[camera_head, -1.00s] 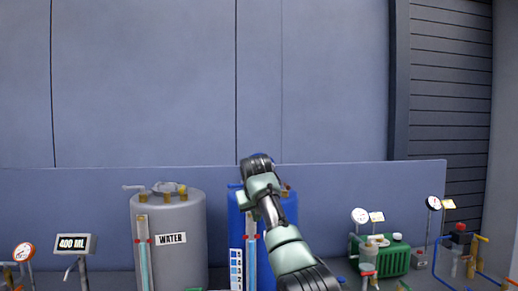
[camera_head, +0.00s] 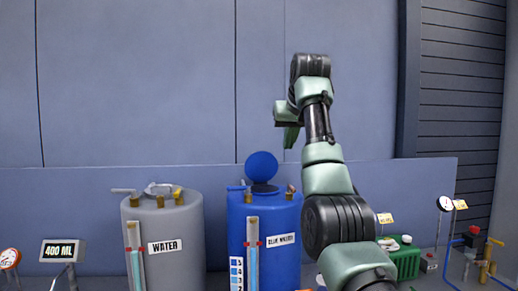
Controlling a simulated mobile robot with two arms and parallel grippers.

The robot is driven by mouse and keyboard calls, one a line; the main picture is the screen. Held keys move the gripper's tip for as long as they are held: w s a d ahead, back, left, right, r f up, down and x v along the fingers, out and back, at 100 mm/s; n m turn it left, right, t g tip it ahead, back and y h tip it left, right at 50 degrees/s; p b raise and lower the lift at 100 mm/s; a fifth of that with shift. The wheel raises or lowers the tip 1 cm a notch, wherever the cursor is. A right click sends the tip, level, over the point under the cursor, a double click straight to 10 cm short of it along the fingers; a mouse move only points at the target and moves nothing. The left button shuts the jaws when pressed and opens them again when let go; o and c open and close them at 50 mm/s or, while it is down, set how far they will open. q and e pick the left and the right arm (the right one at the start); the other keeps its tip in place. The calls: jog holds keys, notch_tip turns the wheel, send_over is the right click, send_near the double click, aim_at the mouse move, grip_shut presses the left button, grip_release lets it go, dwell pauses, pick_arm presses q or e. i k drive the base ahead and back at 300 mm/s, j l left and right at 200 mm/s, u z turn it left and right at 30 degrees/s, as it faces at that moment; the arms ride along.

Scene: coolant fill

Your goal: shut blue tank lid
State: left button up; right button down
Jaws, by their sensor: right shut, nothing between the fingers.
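The blue tank (camera_head: 262,225) stands in the lower middle, with a scale, a sight tube and a label on its front. Its round blue lid (camera_head: 261,166) stands up open above the dark opening (camera_head: 264,189) on top. My right gripper (camera_head: 291,144) is shut and empty, fingers pointing down. In the picture it is above and to the right of the lid, apart from it. My left gripper is not in view.
The grey water tank (camera_head: 172,240) stands left of the blue tank, with a 400 ML display (camera_head: 62,251) further left. A green canister (camera_head: 407,262), gauge (camera_head: 445,203) and pipes stand at right. The wall space above is clear.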

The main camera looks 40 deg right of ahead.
aim_at(261, 167)
jog(key=i+l, duration=0.6)
jog(key=i, duration=0.15)
jog(key=i+l, duration=0.65)
jog(key=i, duration=0.05)
